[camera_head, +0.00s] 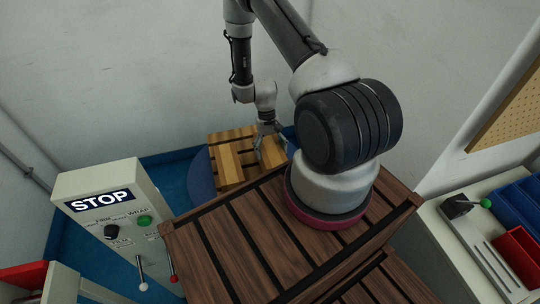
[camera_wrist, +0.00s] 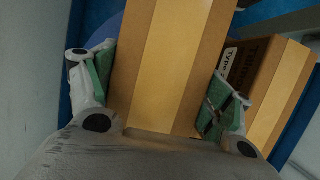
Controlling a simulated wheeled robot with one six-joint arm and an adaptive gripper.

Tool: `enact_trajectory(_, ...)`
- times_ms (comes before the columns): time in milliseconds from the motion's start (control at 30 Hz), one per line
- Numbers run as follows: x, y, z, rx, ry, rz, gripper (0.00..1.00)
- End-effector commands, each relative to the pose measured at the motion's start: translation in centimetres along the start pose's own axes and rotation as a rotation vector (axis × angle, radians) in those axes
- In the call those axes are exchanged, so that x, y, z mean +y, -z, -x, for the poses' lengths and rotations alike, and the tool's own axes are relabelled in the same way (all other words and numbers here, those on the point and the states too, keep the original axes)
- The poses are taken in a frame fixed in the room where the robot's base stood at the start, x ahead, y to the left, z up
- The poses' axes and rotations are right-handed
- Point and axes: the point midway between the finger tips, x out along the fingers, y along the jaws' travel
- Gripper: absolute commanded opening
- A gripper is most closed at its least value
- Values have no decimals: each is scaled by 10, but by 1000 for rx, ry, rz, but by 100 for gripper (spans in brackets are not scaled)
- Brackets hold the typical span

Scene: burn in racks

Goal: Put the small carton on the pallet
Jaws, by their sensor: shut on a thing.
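My gripper (camera_head: 268,130) reaches down at the back, over the light wooden pallet (camera_head: 218,136). It is shut on the small carton (camera_head: 272,153), a tan box. In the wrist view the small carton (camera_wrist: 168,55) with a paler strip fills the space between the green-padded fingers (camera_wrist: 160,95). A second carton (camera_head: 229,164) stands to the left of it in the head view. The wrist view shows another carton (camera_wrist: 272,95) with a dark printed side just right of the fingers. I cannot tell whether the held carton's underside touches the pallet.
A round blue base (camera_head: 201,175) shows under the pallet. A grey control box (camera_head: 105,205) with a STOP sign, knob and levers stands at the left. A bench (camera_head: 450,235) with blue and red bins is at the right. White walls close in behind.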

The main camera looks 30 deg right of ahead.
Motion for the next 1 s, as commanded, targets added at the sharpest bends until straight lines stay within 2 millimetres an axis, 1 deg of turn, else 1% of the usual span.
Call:
enact_trajectory(100, 0, 6, -18, -3, 0, 0, 27)
enact_trajectory(200, 0, 10, -27, -2, 0, 0, 27)
enact_trajectory(567, 0, 11, -30, -1, 0, 0, 27)
enact_trajectory(600, 0, 11, -31, -1, 0, 0, 86)
enact_trajectory(667, 0, 11, -30, -1, 0, 0, 96)
enact_trajectory(700, 0, 11, -30, -1, 0, 0, 100)
enact_trajectory(1000, 0, 11, -30, -1, 0, 0, 100)
